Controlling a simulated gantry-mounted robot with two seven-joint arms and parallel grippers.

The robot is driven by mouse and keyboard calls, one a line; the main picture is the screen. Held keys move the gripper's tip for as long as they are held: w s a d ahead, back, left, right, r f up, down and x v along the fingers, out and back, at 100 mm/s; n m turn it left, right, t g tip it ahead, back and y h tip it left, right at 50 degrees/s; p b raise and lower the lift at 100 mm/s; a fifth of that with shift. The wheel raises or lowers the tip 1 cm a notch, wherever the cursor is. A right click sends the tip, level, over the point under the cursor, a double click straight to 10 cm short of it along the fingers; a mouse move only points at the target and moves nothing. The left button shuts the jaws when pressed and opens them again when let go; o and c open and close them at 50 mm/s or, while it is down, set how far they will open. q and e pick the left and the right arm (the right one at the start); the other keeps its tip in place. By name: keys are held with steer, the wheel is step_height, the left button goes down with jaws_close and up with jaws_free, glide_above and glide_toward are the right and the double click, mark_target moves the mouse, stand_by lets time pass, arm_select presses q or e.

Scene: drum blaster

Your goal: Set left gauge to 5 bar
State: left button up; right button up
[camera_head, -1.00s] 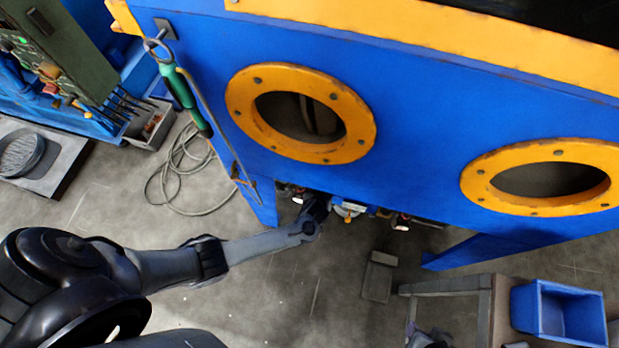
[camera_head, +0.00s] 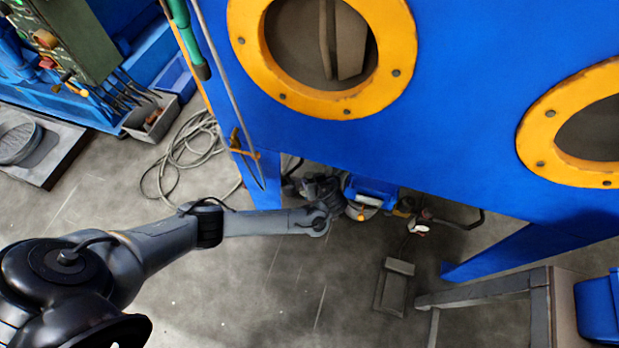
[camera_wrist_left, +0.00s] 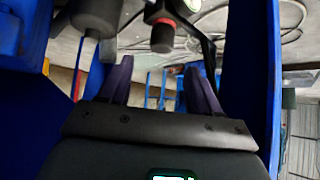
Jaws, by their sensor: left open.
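Under the blue cabinet (camera_head: 420,160) in the head view, a round, pale-rimmed part (camera_head: 362,198) with a small orange knob (camera_head: 361,215) sits beside a blue block. It may be a gauge; no dial face or reading can be made out. My left gripper (camera_head: 322,188) is just left of it, partly in the cabinet's shadow. In the left wrist view my left gripper's two dark fingers (camera_wrist_left: 158,82) are apart, with nothing held. A red-and-black knob (camera_wrist_left: 163,34) shows ahead, above the gap between them. A grey cylinder (camera_wrist_left: 98,16) is at upper left. My right gripper is out of view.
Blue walls stand close on both sides in the left wrist view, including a right panel (camera_wrist_left: 262,75). In the head view, a coiled hose (camera_head: 185,165) lies on the floor, a pedal (camera_head: 395,286) stands below the cabinet, and a blue bin (camera_head: 598,308) is at lower right.

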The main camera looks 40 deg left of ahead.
mark_target(309, 176)
arm_select(q)
steer(key=b+x, duration=0.5)
steer(key=x, duration=0.3)
steer(key=shift+s+d, duration=0.1)
steer(key=shift+a+f+b, duration=0.3)
steer(key=shift+a+f, duration=0.05)
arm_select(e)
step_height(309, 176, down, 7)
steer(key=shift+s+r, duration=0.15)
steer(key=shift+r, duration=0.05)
arm_select(q)
steer(key=shift+w, duration=0.2)
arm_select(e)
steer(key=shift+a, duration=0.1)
